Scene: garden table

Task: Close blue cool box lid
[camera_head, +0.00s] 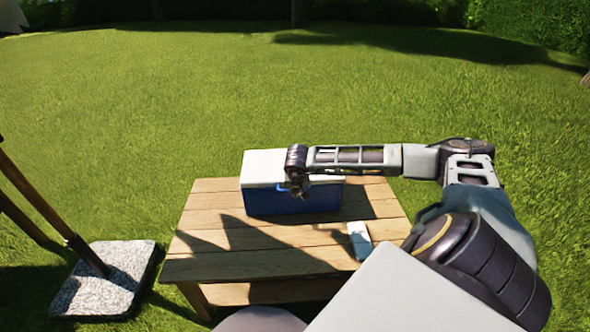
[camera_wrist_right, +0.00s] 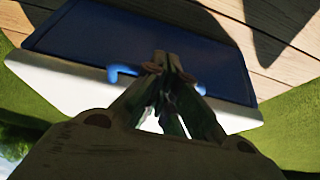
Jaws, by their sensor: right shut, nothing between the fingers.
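The cool box has a blue body (camera_head: 270,202) and a white lid (camera_head: 262,168), and it stands on the wooden table (camera_head: 225,245). The lid lies flat across the top in the head view, with no gap showing along the visible front edge. My right gripper (camera_head: 301,193) is at the front of the box, pointing down, shut and empty. It hides part of the lid and front. In the right wrist view the shut fingertips (camera_wrist_right: 163,60) overlap the blue front (camera_wrist_right: 130,35) beside a blue handle or latch (camera_wrist_right: 124,73); I cannot tell whether they touch. My left gripper is out of view.
A small white and grey object (camera_head: 359,240) lies on the table's right side. A speckled stone base (camera_head: 100,285) with a wooden post stands on the grass to the left.

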